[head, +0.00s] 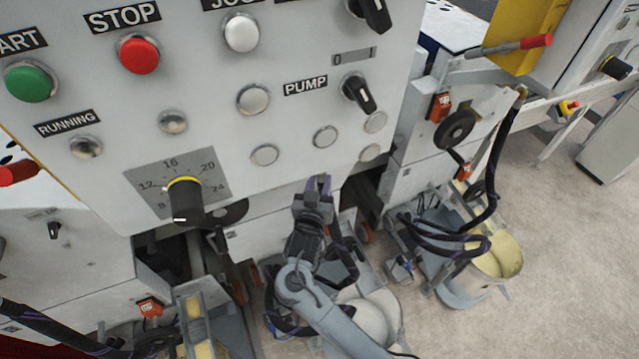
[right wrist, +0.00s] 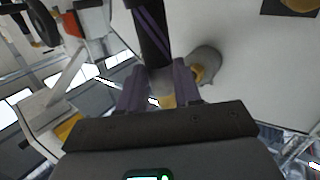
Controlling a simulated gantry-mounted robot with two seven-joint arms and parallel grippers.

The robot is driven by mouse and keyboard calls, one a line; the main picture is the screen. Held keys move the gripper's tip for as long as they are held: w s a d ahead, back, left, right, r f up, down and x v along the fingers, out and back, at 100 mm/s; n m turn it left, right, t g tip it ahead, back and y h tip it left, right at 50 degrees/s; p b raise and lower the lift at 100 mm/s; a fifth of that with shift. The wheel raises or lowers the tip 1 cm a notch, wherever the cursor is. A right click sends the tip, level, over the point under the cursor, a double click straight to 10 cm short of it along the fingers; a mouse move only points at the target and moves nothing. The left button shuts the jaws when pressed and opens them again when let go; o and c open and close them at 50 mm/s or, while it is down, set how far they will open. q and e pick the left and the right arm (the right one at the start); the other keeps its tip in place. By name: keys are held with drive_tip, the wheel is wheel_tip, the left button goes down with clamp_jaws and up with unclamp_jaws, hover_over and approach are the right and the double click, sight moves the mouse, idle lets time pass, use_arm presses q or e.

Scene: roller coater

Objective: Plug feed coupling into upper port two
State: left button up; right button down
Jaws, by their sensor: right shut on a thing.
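My right gripper (head: 318,184) is just below the lower edge of the white control panel in the head view, its purple fingers pointing up. In the right wrist view the fingers (right wrist: 160,82) are closed around the end of a black hose (right wrist: 152,38) with a purple stripe. The feed coupling at that end is mostly hidden between the fingers; a yellowish part (right wrist: 167,101) shows there. A grey rounded piece with a brass-coloured part (right wrist: 207,64) is beside the right finger. I cannot tell which port is upper port two. My left gripper is out of view.
The control panel (head: 215,105) with buttons and knobs stands close above the gripper. A dark protruding knob (head: 187,200) is to its left. Open floor (head: 560,260) lies further right.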

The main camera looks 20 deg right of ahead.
idle(0.6)
drive_tip(key=shift+w+b, duration=0.3)
drive_tip(key=shift+w, duration=0.35)
drive_tip(key=shift+w+b, duration=0.35)
drive_tip(key=shift+w, duration=0.35)
drive_tip(key=c, duration=0.7)
unclamp_jaws()
drive_tip(key=shift+s, duration=0.15)
